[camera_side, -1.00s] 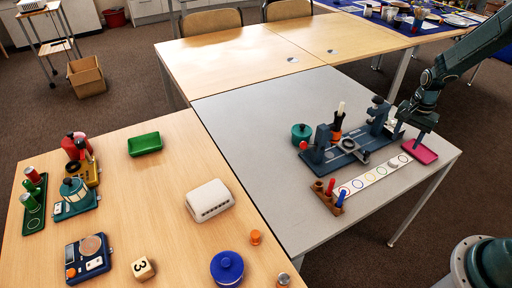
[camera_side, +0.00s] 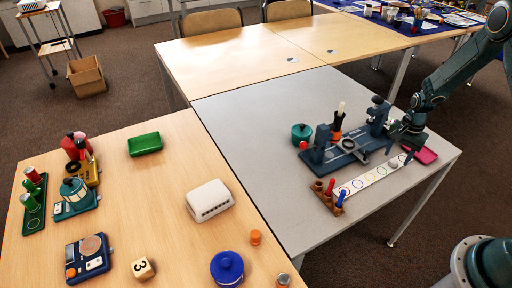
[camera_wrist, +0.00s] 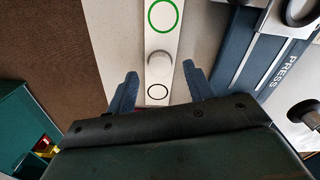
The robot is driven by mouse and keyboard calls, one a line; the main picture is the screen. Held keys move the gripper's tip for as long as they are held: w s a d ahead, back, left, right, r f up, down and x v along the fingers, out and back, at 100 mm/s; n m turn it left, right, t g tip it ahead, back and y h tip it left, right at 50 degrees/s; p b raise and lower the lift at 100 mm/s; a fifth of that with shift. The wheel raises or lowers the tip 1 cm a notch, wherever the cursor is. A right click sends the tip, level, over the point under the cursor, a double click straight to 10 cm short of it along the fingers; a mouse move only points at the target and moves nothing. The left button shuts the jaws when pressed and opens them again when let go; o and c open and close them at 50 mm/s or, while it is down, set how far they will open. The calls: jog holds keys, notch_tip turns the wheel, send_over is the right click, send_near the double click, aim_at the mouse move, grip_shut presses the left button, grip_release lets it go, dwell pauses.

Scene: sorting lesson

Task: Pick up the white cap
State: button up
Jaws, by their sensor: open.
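A pale grey-white round cap (camera_wrist: 157,62) stands on the white strip (camera_wrist: 162,42) between a green ring and a black ring in the wrist view. It also shows as a small greyish disc (camera_side: 393,163) near the strip's right end in the side view. I see no other loose white cap clearly. My gripper (camera_side: 405,157) is low over that right end, just right of the cap. In the wrist view my gripper (camera_wrist: 160,82) is open and empty. Its fingers straddle the strip near the black ring, with the cap just beyond the fingertips.
A dark blue press fixture (camera_side: 345,160) stands beside the strip. A pink tray (camera_side: 427,154) lies close behind my gripper near the table's right edge. A wooden rack (camera_side: 327,197) with red and blue pegs stands at the strip's left end. The grey table's left part is clear.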

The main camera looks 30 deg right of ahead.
aim_at(394, 163)
jog(key=shift+f, duration=1.1)
jog(key=c, duration=1.1)
